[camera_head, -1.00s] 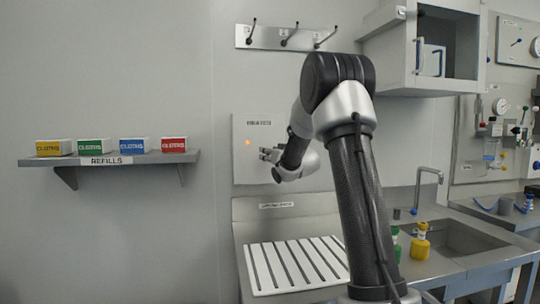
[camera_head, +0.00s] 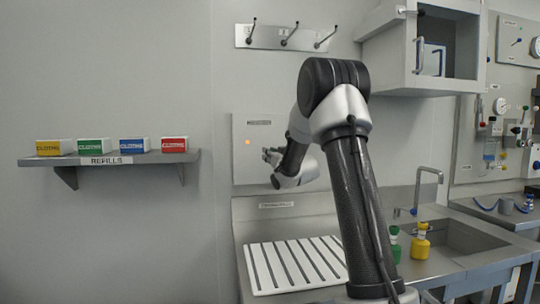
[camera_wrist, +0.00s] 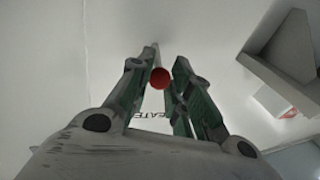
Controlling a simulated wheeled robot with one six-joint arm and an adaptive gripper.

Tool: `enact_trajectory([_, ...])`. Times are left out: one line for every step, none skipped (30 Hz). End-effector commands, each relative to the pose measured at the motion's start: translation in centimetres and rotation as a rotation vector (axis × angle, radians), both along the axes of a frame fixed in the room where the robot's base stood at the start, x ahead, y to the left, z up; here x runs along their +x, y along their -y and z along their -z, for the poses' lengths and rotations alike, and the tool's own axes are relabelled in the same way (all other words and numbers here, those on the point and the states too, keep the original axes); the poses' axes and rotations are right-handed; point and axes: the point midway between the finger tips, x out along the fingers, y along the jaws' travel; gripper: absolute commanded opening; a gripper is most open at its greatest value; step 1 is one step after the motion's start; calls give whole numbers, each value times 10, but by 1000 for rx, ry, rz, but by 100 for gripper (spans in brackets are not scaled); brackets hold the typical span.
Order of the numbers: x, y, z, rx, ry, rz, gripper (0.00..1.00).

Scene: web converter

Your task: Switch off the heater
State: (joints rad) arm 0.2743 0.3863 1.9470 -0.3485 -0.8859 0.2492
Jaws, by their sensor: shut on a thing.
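The heater panel (camera_head: 241,172) is a pale grey plate on the wall, with a small label (camera_head: 259,122) at its top and a lit orange lamp (camera_head: 248,142) at left. My gripper (camera_head: 267,155) is at the panel's face, just right of and below the lamp. In the wrist view my gripper (camera_wrist: 164,72) is shut on a round red knob (camera_wrist: 160,77) between its fingers. The heater lettering (camera_wrist: 150,115) shows partly behind the fingers. My arm and fingers hide the panel's right part and the knob's mounting.
A white slatted rack (camera_head: 290,265) lies on the steel counter below. A wall cabinet (camera_head: 440,50) hangs at upper right, and hooks (camera_head: 288,36) are above the panel. A shelf (camera_head: 120,160) with cloth boxes is at left. A yellow bottle (camera_head: 421,243) stands by the sink.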

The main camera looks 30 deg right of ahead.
Motion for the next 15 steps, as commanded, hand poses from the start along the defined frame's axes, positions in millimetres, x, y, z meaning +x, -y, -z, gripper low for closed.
enact_trajectory([0,0,4,-7,24,0,0])
enact_trajectory([0,0,6,-11,43,0,0])
enact_trajectory([-1,0,8,-21,71,0,0])
enact_trajectory([-1,0,10,-27,93,0,0])
enact_trajectory([-1,0,12,-34,116,1,0])
enact_trajectory([-1,0,14,-42,151,0,0])
enact_trajectory([-1,0,17,-50,175,0,0])
enact_trajectory([-1,0,18,-57,201,0,0])
enact_trajectory([-1,0,21,-69,237,1,0])
enact_trajectory([-1,0,22,-76,264,0,0])
enact_trajectory([-1,0,24,-84,290,1,0])
enact_trajectory([-1,0,27,-93,324,1,0])
enact_trajectory([0,0,28,-100,350,1,0])
enact_trajectory([0,0,30,-108,375,1,0])
enact_trajectory([0,0,31,-119,411,1,0])
